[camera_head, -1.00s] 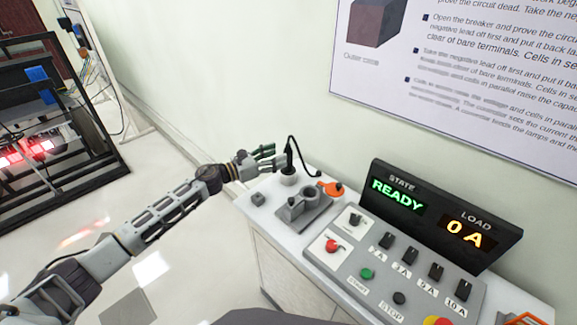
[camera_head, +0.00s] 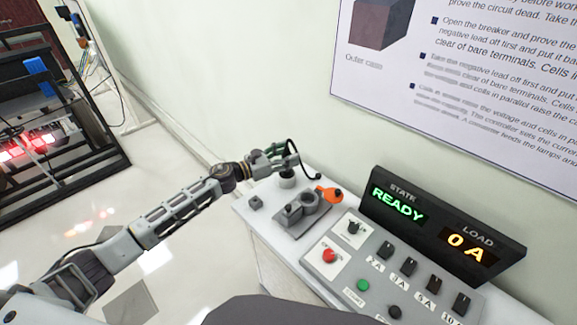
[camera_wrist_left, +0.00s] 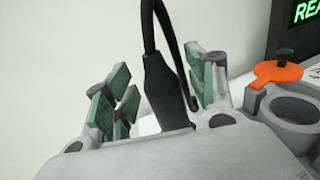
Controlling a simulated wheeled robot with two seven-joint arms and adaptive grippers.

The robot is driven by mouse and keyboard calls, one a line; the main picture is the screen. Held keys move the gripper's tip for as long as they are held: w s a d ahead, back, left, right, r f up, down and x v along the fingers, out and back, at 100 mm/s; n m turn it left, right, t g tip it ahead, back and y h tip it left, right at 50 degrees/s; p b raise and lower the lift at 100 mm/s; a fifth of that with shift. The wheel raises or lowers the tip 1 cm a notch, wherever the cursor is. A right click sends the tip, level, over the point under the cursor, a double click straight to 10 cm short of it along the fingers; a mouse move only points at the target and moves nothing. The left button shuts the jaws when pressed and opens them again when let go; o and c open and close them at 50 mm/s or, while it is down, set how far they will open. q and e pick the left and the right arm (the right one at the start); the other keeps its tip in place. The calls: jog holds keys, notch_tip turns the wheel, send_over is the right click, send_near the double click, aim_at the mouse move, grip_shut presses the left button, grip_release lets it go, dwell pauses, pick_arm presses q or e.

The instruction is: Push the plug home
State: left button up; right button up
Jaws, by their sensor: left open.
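The black plug (camera_wrist_left: 160,82) stands roughly upright in the left wrist view, with its black cable looping up from its top. My left gripper (camera_wrist_left: 158,92) is open, with green-padded fingers on both sides of the plug. Gaps show between the pads and the plug. In the head view the left gripper (camera_head: 283,154) is at the plug's place and hides most of it; the cable (camera_head: 294,150) shows beside the fingers. My right gripper is out of view.
A grey holder (camera_head: 300,212) and an orange-handled part (camera_head: 329,195) stand close to the socket. The control panel (camera_head: 375,270) and its display (camera_head: 440,222), reading READY and 0 A, are to the right. The wall is close behind.

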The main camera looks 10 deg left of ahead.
pick_arm(q)
jog(key=shift+s, duration=0.1)
jog(key=shift+r, duration=0.1)
jog(key=c, duration=0.4)
grip_shut()
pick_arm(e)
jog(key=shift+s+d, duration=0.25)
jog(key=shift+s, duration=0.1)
